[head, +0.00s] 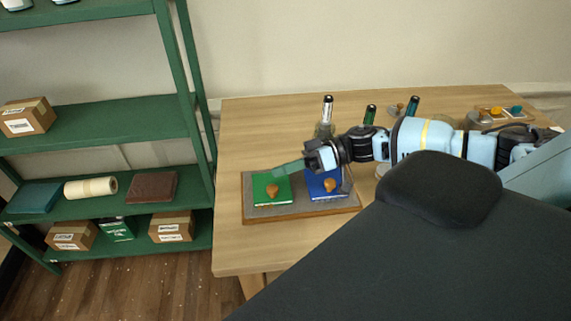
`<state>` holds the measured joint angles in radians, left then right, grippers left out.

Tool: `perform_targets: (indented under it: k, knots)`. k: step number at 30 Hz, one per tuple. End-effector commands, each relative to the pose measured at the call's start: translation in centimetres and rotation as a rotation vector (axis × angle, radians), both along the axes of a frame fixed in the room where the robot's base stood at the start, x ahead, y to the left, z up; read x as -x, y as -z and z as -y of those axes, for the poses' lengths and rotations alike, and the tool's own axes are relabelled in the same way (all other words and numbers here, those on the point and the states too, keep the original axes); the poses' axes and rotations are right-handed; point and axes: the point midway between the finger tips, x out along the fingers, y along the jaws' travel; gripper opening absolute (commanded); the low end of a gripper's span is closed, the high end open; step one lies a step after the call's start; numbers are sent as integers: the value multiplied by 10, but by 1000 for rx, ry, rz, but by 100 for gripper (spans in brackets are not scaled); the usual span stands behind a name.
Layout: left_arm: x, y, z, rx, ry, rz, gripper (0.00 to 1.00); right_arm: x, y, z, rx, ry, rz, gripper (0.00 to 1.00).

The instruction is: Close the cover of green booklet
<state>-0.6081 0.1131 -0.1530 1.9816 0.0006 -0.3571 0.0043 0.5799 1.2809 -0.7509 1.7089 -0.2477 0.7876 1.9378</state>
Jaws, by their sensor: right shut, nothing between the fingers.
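The green booklet (262,193) lies on the left half of a grey-topped, wood-edged board (310,209) on the table. Its green face looks flat, with an orange-brown knob (272,189) on it. My right gripper (280,171) reaches in from the right, shut and empty, with its grey-green fingers over the booklet's far edge. I cannot tell whether they touch it. A blue booklet (320,187) with a similar knob lies to the right, partly hidden by my right gripper and wrist. My left gripper is not in view.
A tray with small coloured items (500,112) is at the table's far right. A green shelf (100,112) with boxes stands left of the table (233,240). The table's left front is clear.

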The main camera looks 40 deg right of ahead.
Motion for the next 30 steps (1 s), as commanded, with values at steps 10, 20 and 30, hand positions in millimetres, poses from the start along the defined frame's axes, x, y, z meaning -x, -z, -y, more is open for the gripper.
perform_targets:
  k: [10, 20, 30]
  knots:
    - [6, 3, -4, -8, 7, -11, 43, 36, -17, 59, 4, 2, -4, 0]
    - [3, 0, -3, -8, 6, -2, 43, 51, -25, 84, 1, 1, 2, 0]
    - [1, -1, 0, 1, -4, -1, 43, 51, -25, 84, -1, 1, 3, 0]
